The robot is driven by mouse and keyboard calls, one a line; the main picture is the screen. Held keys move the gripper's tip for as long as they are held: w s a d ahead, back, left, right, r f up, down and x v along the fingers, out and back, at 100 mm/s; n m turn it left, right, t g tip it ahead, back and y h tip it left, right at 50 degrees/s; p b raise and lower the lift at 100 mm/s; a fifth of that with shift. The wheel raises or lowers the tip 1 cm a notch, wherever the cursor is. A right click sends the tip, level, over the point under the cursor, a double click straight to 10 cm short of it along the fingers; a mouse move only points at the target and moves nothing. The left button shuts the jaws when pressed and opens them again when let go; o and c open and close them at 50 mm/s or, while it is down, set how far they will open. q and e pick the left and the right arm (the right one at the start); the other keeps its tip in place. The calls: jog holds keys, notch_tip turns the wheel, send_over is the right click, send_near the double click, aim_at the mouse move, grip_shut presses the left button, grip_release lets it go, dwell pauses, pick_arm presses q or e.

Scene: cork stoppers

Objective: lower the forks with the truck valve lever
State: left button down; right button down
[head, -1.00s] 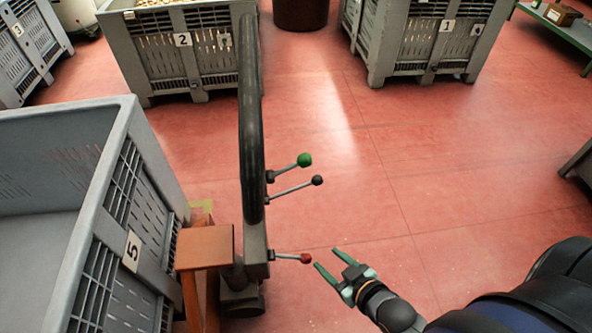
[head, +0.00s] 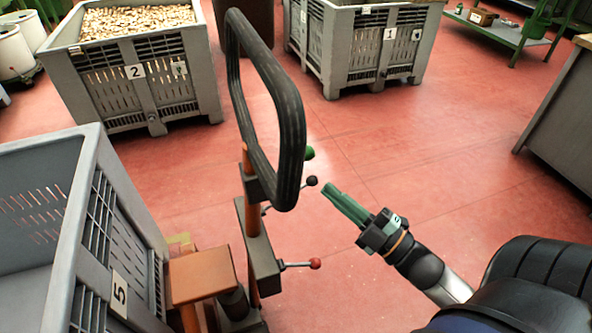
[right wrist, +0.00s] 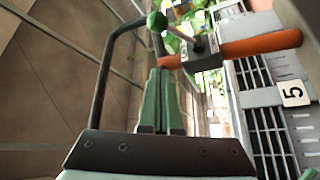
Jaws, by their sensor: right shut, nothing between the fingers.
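The truck's handle (head: 292,125) is a black loop on an orange post in the head view. Below it, a grey box carries a lever with a red knob (head: 315,263). Higher up, a lever with a black knob (head: 312,181) and a green knob (head: 309,153) show, partly behind the loop. My right gripper (head: 328,190) is shut and empty, its tips just right of the black knob; I cannot tell whether they touch. In the right wrist view, its green fingers are together, with a green knob (right wrist: 156,20) beyond the tips. The forks and my left gripper are not in view.
A grey crate marked 5 (head: 85,230) stands close to the truck on the left. A crate marked 2 (head: 150,110), filled with corks, and a crate marked 1 (head: 345,50) stand behind. A grey cabinet (head: 560,125) is at right. Red floor between is clear.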

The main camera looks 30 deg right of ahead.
aim_at(294, 163)
jog(key=shift+s+a+r+n+y, duration=0.15)
jog(key=shift+a+r+n+y, duration=0.2)
jog(key=shift+n, duration=0.25)
jog(key=shift+d, duration=0.1)
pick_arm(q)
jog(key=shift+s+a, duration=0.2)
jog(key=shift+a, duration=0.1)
pick_arm(e)
jog(key=w+r, duration=0.1)
jog(key=w, duration=0.8)
jog(key=shift+w+r, duration=0.15)
jog(key=shift+w, duration=0.05)
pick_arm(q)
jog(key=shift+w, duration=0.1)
pick_arm(e)
jog(key=shift+d, duration=0.1)
